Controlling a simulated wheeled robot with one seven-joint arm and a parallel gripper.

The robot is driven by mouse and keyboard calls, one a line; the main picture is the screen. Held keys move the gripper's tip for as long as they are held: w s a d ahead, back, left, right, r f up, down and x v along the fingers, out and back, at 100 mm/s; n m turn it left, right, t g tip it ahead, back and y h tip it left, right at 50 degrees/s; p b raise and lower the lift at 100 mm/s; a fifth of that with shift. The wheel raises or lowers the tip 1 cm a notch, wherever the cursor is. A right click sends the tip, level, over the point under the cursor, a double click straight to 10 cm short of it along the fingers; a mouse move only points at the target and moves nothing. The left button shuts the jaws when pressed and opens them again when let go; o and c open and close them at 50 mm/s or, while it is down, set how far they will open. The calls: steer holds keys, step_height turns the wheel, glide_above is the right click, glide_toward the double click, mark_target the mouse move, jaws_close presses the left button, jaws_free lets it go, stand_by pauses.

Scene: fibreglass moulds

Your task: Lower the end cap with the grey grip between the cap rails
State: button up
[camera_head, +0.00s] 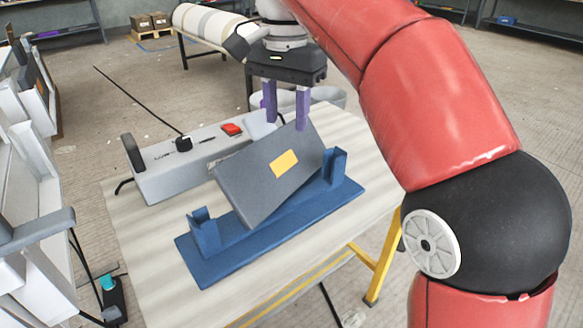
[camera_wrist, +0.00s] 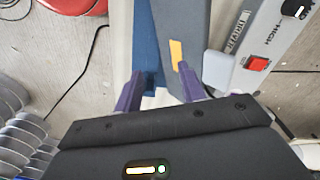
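A blue base (camera_head: 225,262) lies on the table with a slotted upright at each end, the left upright (camera_head: 204,230) and the right upright (camera_head: 335,163). A dark grey plate (camera_head: 245,180) with a yellow label (camera_head: 284,163) sits tilted and askew across the base between them; the wrist view shows it too (camera_wrist: 178,20). My gripper (camera_head: 286,122) is over the plate's far upper edge. Its two purple fingers (camera_wrist: 160,92) are apart, with a gap between the left finger and the plate.
A light grey device (camera_head: 180,170) with a red switch (camera_head: 231,129) and dark handle stands behind the base, close to my gripper. White moulded shapes (camera_head: 20,170) stand at the left. The table's front left (camera_head: 150,260) is bare.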

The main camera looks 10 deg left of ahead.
mark_target(275, 152)
step_height(275, 152, down, 7)
steer(key=b, duration=0.2)
steer(key=shift+s+d, duration=0.25)
steer(key=shift+d, duration=0.05)
steer(key=shift+f, duration=0.2)
stand_by(0.5)
jaws_close()
stand_by(0.7)
steer(key=c, duration=0.8)
jaws_free()
steer(key=o, duration=1.7)
